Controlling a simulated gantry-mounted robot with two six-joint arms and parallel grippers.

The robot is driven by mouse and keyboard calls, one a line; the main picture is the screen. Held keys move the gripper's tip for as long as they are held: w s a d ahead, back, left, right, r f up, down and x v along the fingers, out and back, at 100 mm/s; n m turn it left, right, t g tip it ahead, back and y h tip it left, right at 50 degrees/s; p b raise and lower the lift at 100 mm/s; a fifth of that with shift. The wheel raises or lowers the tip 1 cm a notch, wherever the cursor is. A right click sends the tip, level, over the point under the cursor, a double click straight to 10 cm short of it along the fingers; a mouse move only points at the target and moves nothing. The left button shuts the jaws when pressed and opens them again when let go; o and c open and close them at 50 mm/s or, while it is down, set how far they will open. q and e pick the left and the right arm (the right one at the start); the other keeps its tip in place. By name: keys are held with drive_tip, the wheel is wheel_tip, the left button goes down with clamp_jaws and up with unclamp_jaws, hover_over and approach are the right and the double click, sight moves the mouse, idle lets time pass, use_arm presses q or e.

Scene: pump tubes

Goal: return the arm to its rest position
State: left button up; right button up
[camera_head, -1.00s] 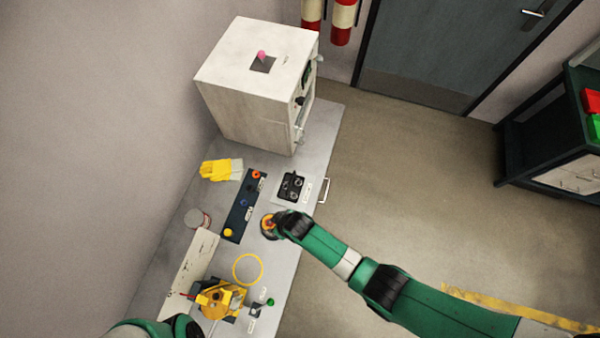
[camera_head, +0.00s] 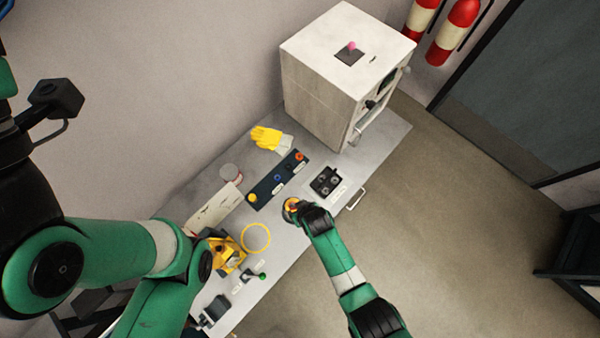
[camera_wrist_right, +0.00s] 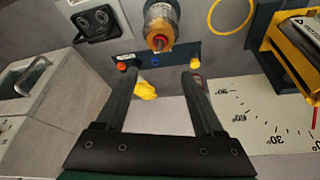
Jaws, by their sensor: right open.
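My right arm (camera_head: 341,265) reaches in from the bottom over the bench (camera_head: 388,138) in the head view. Its wrist is close beside a short round metal-and-orange piece (camera_head: 291,206), and its fingertips are hidden there. In the right wrist view my right gripper (camera_wrist_right: 158,74) is open with nothing between its fingers. The round piece (camera_wrist_right: 161,26) shows beyond the fingertips, apart from them. My left arm (camera_head: 120,248) bends in from the left edge and runs down out of the picture. I do not see its gripper.
The bench holds a dark blue panel with knobs (camera_head: 266,188), a black socket block (camera_head: 326,180), a yellow ring (camera_head: 256,238), a yellow machine (camera_head: 229,256), yellow gloves (camera_head: 267,138) and a tall white cabinet (camera_head: 318,90). Open floor (camera_head: 450,220) lies to the right.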

idle(0.6)
drive_tip(key=w+d+r+m+t, duration=0.1)
drive_tip(key=w+d+r+t, duration=0.1)
drive_tip(key=w+r, duration=0.6)
drive_tip(key=w+d+r+m+t, duration=0.1)
drive_tip(key=w+d+r+t, duration=0.15)
drive_tip(key=w+r, duration=0.55)
drive_tip(key=w+d+r+m+t, duration=0.1)
drive_tip(key=w+d+r+t, duration=0.1)
drive_tip(key=r, duration=0.8)
drive_tip(key=w+d+r+t, duration=0.2)
drive_tip(key=r+t, duration=0.1)
drive_tip(key=r, duration=0.6)
drive_tip(key=w+d+r+m+t, duration=0.1)
drive_tip(key=w+d+r+t, duration=0.1)
drive_tip(key=r, duration=0.8)
drive_tip(key=s+d+r+t, duration=0.3)
drive_tip(key=s+r, duration=0.1)
drive_tip(key=r, duration=0.6)
drive_tip(key=s+d+r+t, duration=0.2)
drive_tip(key=s+r+t, duration=0.15)
drive_tip(key=r, duration=0.65)
drive_tip(key=s+d+r+m+t, duration=0.1)
drive_tip(key=s+r+t, duration=0.4)
drive_tip(key=s+r, duration=0.8)
drive_tip(key=s+d, duration=0.1)
drive_tip(key=s, duration=0.2)
drive_tip(key=shift+d+r, duration=0.2)
